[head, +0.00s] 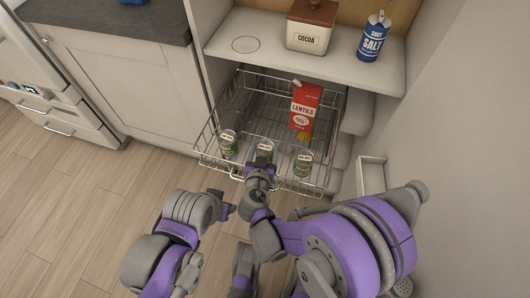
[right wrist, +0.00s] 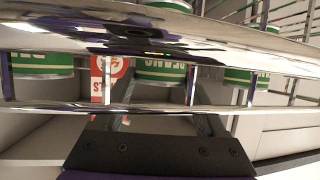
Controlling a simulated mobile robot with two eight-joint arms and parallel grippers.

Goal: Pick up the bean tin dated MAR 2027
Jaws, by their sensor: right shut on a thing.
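Three green bean tins stand in the front of a pulled-out wire basket: the left tin (head: 228,147), the middle tin (head: 265,149) and the right tin (head: 303,165). Their white lids carry print too small to read, so I cannot tell which is dated MAR 2027. My right gripper (head: 261,167) is at the basket's front, shut on the middle tin. In the right wrist view the middle tin (right wrist: 160,72) shows between the fingers, partly hidden by chrome rails. My left gripper (head: 226,210) is outside the basket, apart from the tins; its jaws are unclear.
The wire basket's (head: 207,137) front rails lie close to my right gripper. A red lentils box (head: 305,105) stands behind the tins. A cocoa canister (head: 308,37) and a blue salt container (head: 372,43) stand on the shelf (head: 275,47) above. The basket's back left is clear.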

